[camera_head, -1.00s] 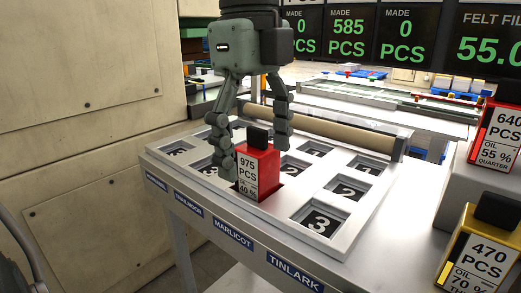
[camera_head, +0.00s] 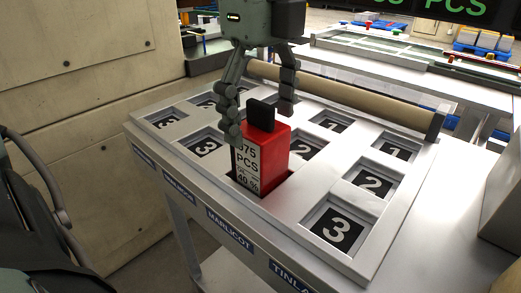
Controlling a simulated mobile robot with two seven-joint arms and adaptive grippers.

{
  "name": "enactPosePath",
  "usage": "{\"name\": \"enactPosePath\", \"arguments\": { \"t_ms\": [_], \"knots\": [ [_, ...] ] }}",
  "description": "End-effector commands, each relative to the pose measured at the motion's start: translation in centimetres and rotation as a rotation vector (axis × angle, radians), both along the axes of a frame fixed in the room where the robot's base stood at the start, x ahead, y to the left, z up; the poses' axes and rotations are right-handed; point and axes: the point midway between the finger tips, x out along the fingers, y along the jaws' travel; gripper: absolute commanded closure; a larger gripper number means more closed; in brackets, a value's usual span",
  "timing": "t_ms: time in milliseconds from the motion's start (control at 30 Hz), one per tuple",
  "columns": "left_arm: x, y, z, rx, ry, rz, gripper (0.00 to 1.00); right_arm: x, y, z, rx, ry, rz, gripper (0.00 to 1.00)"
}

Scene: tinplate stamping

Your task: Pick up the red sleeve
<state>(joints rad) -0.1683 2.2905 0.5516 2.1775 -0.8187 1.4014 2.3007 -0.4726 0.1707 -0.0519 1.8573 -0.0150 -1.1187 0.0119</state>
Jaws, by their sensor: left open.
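The red sleeve (camera_head: 276,154) is a red box with a black block on top and a white label on its front reading 975 PCS. It stands upright in a recess of the pale slotted tray (camera_head: 290,205), in the row above the MARLICOT label. My left gripper (camera_head: 259,118) points down over the sleeve, its fingers apart. One finger is at the left of the black block and the other is behind it to the right. The gripper is open and holds nothing; I cannot tell whether a finger touches the sleeve. My right gripper is out of view.
Other tray recesses show numbers 1, 2 and 3 and look empty. A tan roller (camera_head: 350,96) lies along the tray's back edge. A grey block (camera_head: 503,205) stands at the right edge. Bare tabletop (camera_head: 430,225) lies right of the tray.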

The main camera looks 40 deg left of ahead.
Motion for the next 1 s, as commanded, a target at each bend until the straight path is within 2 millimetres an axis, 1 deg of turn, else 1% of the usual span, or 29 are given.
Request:
{"name": "enactPosePath", "arguments": {
  "t_ms": [67,133,200,300,500,533,1000],
  "knots": [
    [-0.2,0.2,-1.3,-0.004,0.006,-0.002,0.21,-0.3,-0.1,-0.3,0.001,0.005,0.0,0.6],
    [-0.1,0.2,-2.4,-0.003,0.005,-0.001,0.21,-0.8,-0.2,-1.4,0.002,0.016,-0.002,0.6],
    [-0.1,0.3,-3.2,-0.001,0.003,0.0,0.21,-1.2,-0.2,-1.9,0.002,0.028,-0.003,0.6],
    [0.0,0.2,-3.7,-0.002,0.0,0.001,0.21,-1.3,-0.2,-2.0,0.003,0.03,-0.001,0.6],
    [0.0,0.3,-3.8,-0.001,-0.001,0.002,0.21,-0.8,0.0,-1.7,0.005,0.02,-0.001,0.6],
    [0.0,0.3,-3.8,-0.001,-0.001,0.002,0.22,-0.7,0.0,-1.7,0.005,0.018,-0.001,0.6],
    [0.0,0.3,-3.8,-0.001,-0.001,0.002,0.8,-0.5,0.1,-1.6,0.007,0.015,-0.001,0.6]
  ]
}}
